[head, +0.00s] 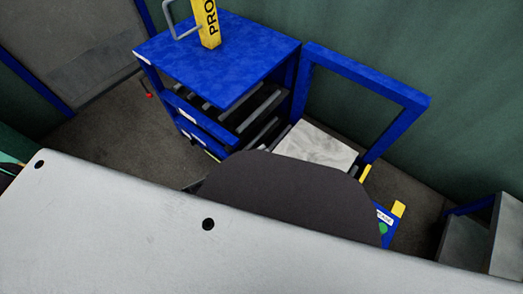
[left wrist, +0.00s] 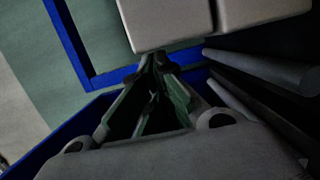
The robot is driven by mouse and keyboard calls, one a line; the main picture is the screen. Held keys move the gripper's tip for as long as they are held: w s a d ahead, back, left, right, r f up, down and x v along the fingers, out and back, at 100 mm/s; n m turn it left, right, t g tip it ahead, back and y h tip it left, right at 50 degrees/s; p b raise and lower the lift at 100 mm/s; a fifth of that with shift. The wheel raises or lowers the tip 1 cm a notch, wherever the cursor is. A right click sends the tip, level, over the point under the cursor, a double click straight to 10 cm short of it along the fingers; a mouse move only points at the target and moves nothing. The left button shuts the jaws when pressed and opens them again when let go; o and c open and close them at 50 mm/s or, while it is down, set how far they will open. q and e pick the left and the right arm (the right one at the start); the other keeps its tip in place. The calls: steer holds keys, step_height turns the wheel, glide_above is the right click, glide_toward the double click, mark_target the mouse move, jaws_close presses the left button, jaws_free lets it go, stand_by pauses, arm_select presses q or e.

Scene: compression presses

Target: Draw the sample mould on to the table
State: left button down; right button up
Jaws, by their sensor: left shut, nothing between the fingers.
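The pale grey slab (head: 315,148), which looks like the sample mould, lies beside the open side of the blue press (head: 213,128), below a blue upright frame (head: 405,97). A dark rounded shape hides its near part. In the left wrist view, a pale block (left wrist: 165,22) shows at the top, with a second pale piece beside it across a thin gap. My left gripper (left wrist: 158,62) is shut and empty, its fingertips at the lower edge of that block. I cannot tell whether they touch it. My right gripper is not in view.
The press holds several dark bars (head: 262,108), and dark rods (left wrist: 265,72) run close on the right in the left wrist view. A yellow sign (head: 206,22) stands on the press. A large light grey surface (head: 130,230) fills the front. Dark floor lies left of the press.

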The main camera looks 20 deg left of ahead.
arm_select(q)
steer(key=shift+s+d, duration=0.45)
steer(key=shift+d, duration=0.35)
steer(key=w+a+v, duration=0.1)
steer(key=v, duration=1.1)
steer(key=shift+a, duration=0.25)
steer(key=shift+s, duration=0.1)
